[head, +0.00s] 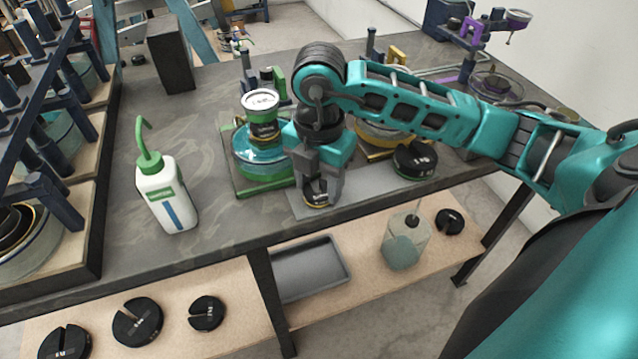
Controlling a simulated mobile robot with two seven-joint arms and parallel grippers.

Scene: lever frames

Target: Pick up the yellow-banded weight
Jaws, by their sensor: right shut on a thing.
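The yellow-banded weight (318,203) is a small black piece with a yellow band low on its side. It is at the front middle of the workbench, over a grey mat (360,188). My right gripper (317,189) points down and is shut on it, one finger at each side. The fingers and wrist hide part of the weight. I cannot tell whether it touches the mat. My left gripper is not in view.
Left of my gripper, a green-framed stand (245,185) bears stacked pieces. A black weight (415,160) is to the right. A white bottle (166,195) with a green spout stands at left. A grey tray (310,268) and slotted black weights (137,321) lie on the shelf below.

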